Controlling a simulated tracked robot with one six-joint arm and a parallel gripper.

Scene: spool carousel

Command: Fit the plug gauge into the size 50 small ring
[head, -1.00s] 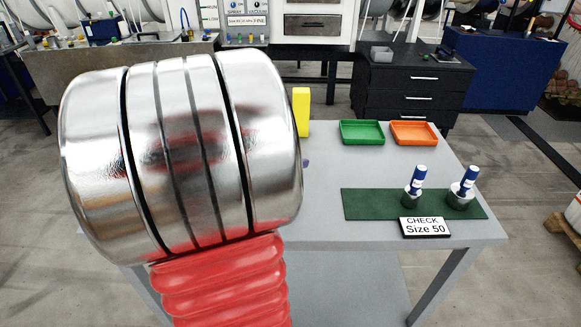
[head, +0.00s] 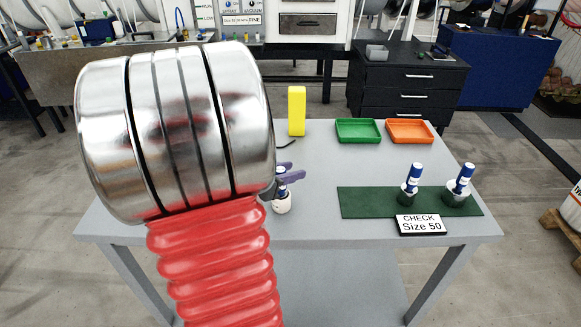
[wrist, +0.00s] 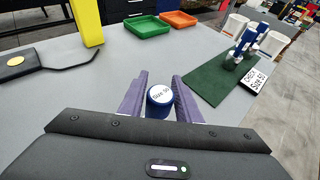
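A plug gauge (head: 282,206) with a blue handle and a pale base stands on the grey table, partly behind my arm. In the wrist view its blue top (wrist: 160,95) reads "Size 50". My gripper's purple fingers (wrist: 161,78) lie on either side of it, open, with no clear grip on it. In the head view my gripper (head: 289,171) is at the gauge's handle, partly hidden. On a green mat (head: 365,203) stand two metal round pieces with tilted blue-and-white handles, a left one (head: 406,199) and a right one (head: 457,195). A sign (head: 421,224) reads "CHECK Size 50".
A yellow block (head: 297,110) stands upright at the table's back. A green tray (head: 358,130) and an orange tray (head: 409,131) are to its right. A black flat piece with a gold disc (wrist: 15,62) lies at left in the wrist view. The table between gauge and mat is clear.

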